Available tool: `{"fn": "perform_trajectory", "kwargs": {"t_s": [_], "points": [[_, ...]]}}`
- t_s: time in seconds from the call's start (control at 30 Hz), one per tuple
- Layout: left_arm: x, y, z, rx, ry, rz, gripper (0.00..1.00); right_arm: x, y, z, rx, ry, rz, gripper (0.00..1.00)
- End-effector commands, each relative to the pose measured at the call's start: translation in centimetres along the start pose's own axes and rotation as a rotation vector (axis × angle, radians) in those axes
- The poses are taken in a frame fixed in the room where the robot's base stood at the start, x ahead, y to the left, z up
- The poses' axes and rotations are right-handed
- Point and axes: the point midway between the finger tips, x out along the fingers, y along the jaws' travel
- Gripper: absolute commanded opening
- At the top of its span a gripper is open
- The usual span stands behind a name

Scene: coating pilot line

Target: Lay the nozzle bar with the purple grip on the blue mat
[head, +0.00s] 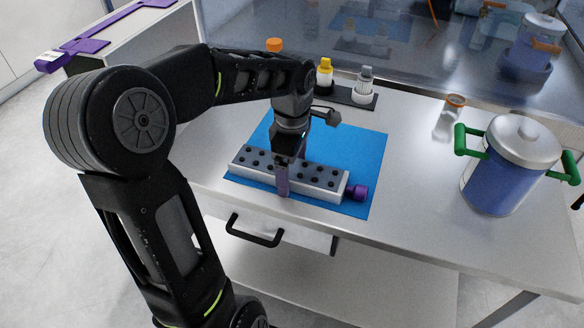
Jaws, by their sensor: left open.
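The nozzle bar (318,183), a pale metal block with rows of black holes on top, lies on the blue mat (357,146) near its front edge. A purple knob (358,192) sticks out of its right end. A purple upright piece (282,181) shows at its front side, just under my gripper; I take it for the purple grip. My left gripper (284,165) points down over the middle of the bar, open, its fingers close to the purple piece. Whether they touch it is hard to tell. The gripper hides part of the bar. My right gripper is out of view.
A blue pot with green handles (508,165) stands at the right of the metal table. A black rack (346,95) holds yellow- and grey-capped bottles behind the mat. A small orange-topped jar (453,104) stands near the back. A long purple tool (100,36) lies on the left counter.

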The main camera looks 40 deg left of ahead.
Motion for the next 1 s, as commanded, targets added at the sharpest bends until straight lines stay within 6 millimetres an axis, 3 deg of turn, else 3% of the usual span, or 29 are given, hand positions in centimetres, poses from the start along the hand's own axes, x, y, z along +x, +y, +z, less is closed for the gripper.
{"fn": "perform_trajectory", "kwargs": {"t_s": [0.33,0.8,1.0], "points": [[-1.5,0.1,0.0,0.0,0.0,0.004,0.9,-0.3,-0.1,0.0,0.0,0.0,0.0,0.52],[-10.9,0.1,0.0,0.0,-0.001,0.003,0.9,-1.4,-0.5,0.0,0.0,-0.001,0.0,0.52],[-12.4,0.0,0.0,0.0,0.0,0.001,0.9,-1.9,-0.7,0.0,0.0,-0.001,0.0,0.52]]}}
